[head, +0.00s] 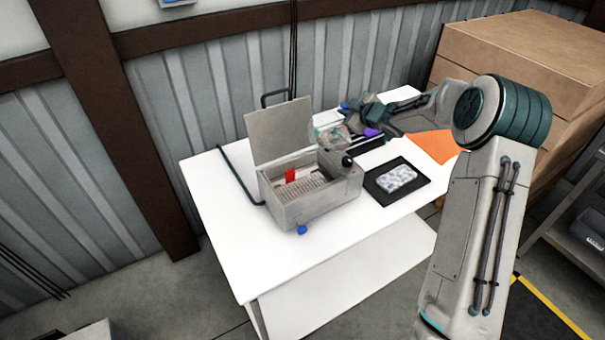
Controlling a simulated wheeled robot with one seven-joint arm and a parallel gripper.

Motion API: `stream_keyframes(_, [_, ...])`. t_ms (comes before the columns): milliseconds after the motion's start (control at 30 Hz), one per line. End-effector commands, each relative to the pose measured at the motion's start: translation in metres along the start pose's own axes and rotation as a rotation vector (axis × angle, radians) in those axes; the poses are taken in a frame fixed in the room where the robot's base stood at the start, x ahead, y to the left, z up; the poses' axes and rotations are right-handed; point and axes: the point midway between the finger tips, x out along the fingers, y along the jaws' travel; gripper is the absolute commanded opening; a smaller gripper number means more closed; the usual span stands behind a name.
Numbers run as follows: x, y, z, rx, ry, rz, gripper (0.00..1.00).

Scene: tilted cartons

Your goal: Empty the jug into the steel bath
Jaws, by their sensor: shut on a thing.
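The steel bath (318,208) stands on the white table with its lid raised at the back left. Its inside shows a pale rack and a small red piece (291,175). My gripper (347,130) reaches in from the right, above and behind the bath's right end. It is shut on a clear, glassy thing that seems to be the jug (330,136), held close to the bath's back right edge. The jug's outline is faint, so its tilt and contents cannot be told.
A black mat with a blue-white pack (397,179) lies right of the bath. Behind it are another dark mat, a purple item (371,132) and an orange sheet (434,144). Large cartons (520,50) stand at right.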

Motion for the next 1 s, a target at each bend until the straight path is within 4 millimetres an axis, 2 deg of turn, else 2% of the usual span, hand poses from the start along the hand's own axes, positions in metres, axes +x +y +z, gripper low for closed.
stream_keyframes(400, [-0.005,-0.010,-0.016,-0.191,-0.012,0.085,0.00])
stream_keyframes(1000, [-0.008,-0.015,-0.021,-0.281,-0.017,0.127,0.00])
